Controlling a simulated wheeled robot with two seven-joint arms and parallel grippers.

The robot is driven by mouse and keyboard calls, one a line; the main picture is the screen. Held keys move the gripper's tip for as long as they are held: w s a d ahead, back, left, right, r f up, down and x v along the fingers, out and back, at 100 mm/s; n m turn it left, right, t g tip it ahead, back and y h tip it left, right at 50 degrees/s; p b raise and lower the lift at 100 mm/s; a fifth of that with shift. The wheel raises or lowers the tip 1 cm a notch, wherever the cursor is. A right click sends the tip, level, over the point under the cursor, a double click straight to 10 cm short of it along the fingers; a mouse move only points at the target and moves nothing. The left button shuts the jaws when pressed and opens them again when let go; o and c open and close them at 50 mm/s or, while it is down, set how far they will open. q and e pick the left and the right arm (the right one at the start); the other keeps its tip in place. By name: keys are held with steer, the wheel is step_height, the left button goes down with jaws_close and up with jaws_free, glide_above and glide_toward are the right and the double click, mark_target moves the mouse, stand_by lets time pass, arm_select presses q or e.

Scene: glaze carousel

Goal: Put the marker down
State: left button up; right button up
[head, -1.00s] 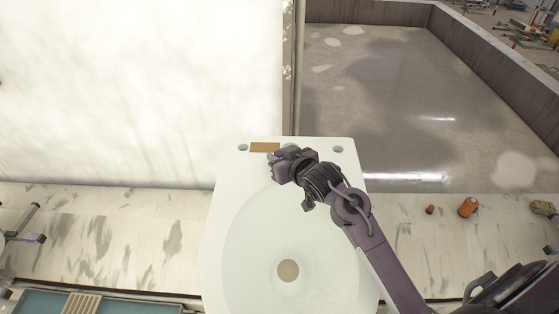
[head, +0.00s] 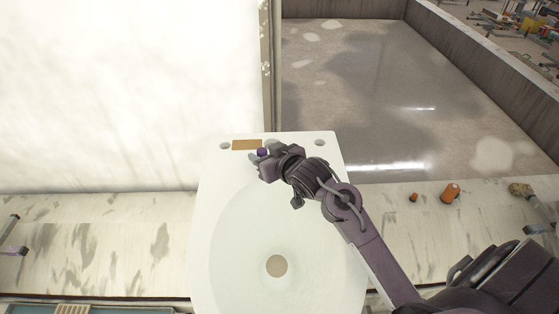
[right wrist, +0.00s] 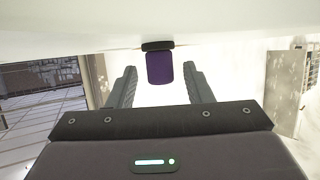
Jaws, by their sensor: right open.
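The marker (head: 262,152) is a small purple piece with a dark end, near the far edge of the white board. In the right wrist view the marker (right wrist: 159,68) sits between the fingers with clear gaps on both sides. Its dark end meets the white surface. My right gripper (head: 256,159) is open around the marker, low over the board's far part; its two fingers also show in the right wrist view (right wrist: 161,86).
The white board (head: 210,230) has a round shallow basin with a tan centre disc (head: 277,266). A brown strip (head: 247,145) lies between two grey round spots at its far edge. An orange cylinder (head: 450,194) and a smaller orange piece (head: 413,197) are on the pale ledge at right.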

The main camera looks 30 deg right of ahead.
steer(key=a+v, duration=0.1)
steer(key=v, duration=0.9)
steer(key=shift+s+d, duration=0.15)
steer(key=shift+d, duration=0.3)
steer(key=shift+d+r, duration=0.1)
